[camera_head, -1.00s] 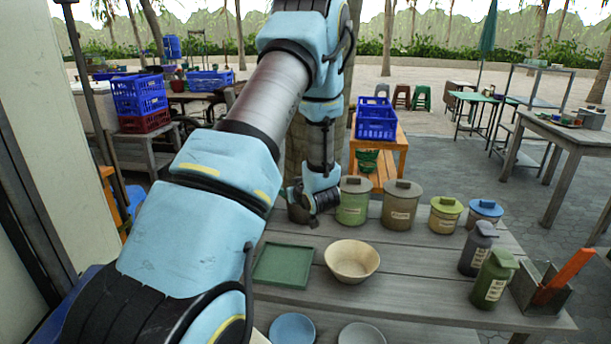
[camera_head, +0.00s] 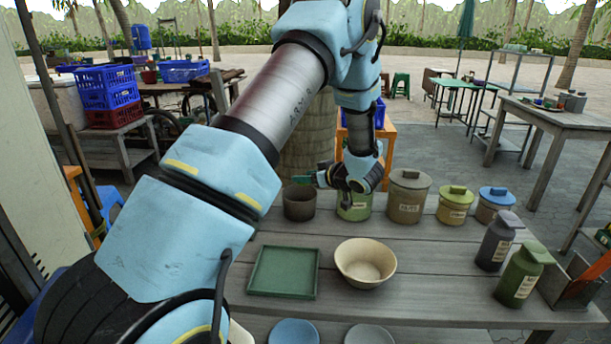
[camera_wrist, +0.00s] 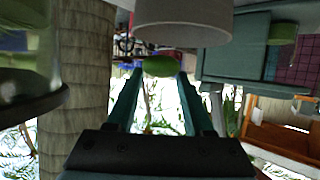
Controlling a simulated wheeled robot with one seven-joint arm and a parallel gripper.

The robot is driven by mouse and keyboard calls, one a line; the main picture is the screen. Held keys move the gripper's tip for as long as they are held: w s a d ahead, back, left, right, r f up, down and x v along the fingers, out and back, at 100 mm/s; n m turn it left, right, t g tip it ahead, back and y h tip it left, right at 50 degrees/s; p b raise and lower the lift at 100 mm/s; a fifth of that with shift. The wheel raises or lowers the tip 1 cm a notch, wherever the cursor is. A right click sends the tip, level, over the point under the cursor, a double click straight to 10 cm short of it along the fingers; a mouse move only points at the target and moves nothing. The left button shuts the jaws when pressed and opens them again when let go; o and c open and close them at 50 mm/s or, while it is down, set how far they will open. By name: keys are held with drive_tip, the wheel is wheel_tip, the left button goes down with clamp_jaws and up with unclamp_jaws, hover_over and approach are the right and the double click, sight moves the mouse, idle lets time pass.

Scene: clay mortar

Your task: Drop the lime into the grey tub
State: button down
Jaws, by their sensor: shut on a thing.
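The lime (camera_wrist: 161,66) shows as a small green shape between my two teal fingertips in the wrist view. My gripper (camera_head: 303,180) is shut on it and points left; in the wrist view the gripper (camera_wrist: 160,78) fills the lower middle. In the head view I cannot make out the lime. A dark grey-brown open tub (camera_head: 299,205), which looks like the grey tub, stands at the table's back left. The gripper shows just above its rim in the head view. A pale grey round wall (camera_wrist: 182,25) near the lime in the wrist view may be this tub.
A green lidded canister (camera_head: 355,207) stands right beside the tub, partly behind my wrist. Several more canisters, like the grey-brown one (camera_head: 407,200), continue right. A green tray (camera_head: 284,271) and cream bowl (camera_head: 365,275) lie nearer. The planks between are clear.

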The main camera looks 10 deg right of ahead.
sight(306, 185)
drive_tip(key=shift+f+b, duration=0.9)
drive_tip(key=shift+f, duration=0.65)
drive_tip(key=shift+c, duration=1)
unclamp_jaws()
drive_tip(key=shift+s+d+r, duration=0.1)
drive_tip(key=b+v, duration=0.1)
drive_tip(key=v, duration=0.9)
drive_tip(key=shift+s+b, duration=0.3)
drive_tip(key=shift+s, duration=0.05)
drive_tip(key=shift+d, duration=0.1)
